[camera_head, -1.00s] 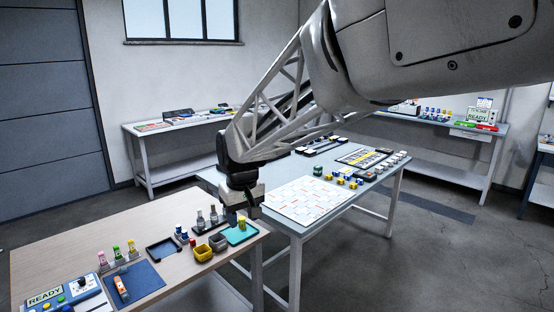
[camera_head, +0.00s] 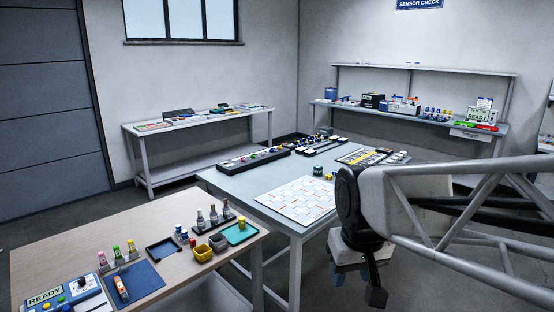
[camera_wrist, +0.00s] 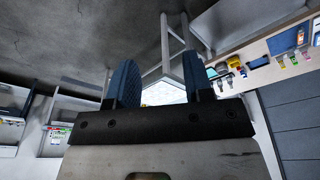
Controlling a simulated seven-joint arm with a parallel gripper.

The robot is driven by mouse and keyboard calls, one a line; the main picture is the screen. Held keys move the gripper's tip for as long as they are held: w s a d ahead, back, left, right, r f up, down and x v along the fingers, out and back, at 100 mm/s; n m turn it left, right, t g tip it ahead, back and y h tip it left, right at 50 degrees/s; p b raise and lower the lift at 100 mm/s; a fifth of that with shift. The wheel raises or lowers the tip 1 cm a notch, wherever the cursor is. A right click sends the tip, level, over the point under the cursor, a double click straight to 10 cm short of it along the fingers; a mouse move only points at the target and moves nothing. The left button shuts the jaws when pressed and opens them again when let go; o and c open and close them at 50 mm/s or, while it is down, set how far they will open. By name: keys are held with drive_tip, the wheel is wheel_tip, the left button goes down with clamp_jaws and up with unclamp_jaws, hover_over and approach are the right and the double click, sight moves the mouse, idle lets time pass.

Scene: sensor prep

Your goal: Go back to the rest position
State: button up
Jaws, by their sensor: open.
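My gripper (camera_head: 374,284) hangs over the grey floor at the right in the head view, beyond the right end of the wooden table. It points down and is clear of the tables. In the wrist view the two blue fingers of my gripper (camera_wrist: 160,82) stand wide apart with nothing between them. A white gridded board (camera_head: 296,200) lies on the grey table to the left of my gripper.
The wooden table (camera_head: 60,240) at the front left holds a blue mat (camera_head: 143,278), a teal tray (camera_head: 246,231), yellow and grey bins, and several small vials. The grey table (camera_head: 240,186) stands behind it. Benches with equipment line the walls. Open floor lies around my gripper.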

drive_tip(key=s+d+f+m, duration=0.2)
drive_tip(key=s+d, duration=0.3)
drive_tip(key=s, duration=0.4)
drive_tip(key=shift+s+f, duration=0.25)
drive_tip(key=shift+f, duration=0.35)
idle(1.4)
